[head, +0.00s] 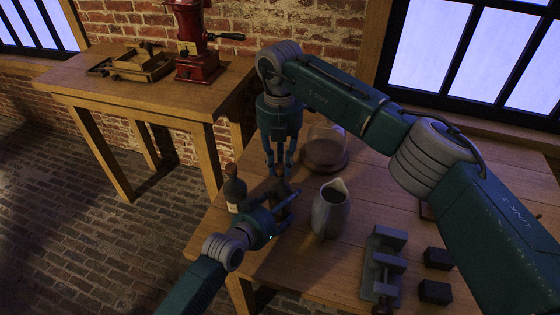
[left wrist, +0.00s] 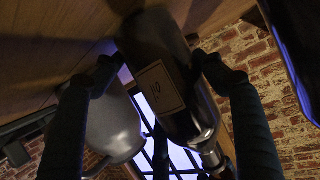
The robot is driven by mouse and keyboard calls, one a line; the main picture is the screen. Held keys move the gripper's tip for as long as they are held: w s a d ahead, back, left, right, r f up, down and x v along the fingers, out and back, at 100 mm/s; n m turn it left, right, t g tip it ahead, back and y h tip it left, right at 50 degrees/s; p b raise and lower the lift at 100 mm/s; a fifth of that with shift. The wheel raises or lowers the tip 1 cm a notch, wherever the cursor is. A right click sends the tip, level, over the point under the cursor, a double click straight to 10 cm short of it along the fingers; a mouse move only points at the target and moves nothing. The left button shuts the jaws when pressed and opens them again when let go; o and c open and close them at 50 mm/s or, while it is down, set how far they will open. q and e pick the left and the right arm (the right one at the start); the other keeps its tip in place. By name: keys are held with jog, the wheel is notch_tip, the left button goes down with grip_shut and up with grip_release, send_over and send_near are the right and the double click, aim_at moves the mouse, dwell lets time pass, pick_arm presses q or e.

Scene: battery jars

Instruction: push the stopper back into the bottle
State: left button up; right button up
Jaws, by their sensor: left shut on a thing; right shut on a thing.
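A dark bottle (head: 281,188) stands on the wooden table with my left gripper (head: 284,204) around its body, shut on it. In the left wrist view the bottle (left wrist: 164,88) is upside down in the picture, with a pale label, between my two fingers. My right gripper (head: 280,167) points straight down just above the bottle's neck, its fingers close together. The stopper is hidden between those fingers, so I cannot tell whether it touches the neck or how deep it sits.
A second dark bottle (head: 235,190) stands close on the left. A grey pitcher (head: 330,208) stands on the right, a glass dome (head: 325,148) behind. A grey metal vise-like device (head: 382,262) and dark blocks (head: 437,258) are at front right. A red grinder (head: 193,45) stands on another table.

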jog(key=shift+f, duration=0.55)
jog(key=o, duration=0.8)
notch_tip(320, 180, up, 12)
pick_arm(q)
jog(key=o, duration=1.8)
jog(key=shift+c, duration=0.2)
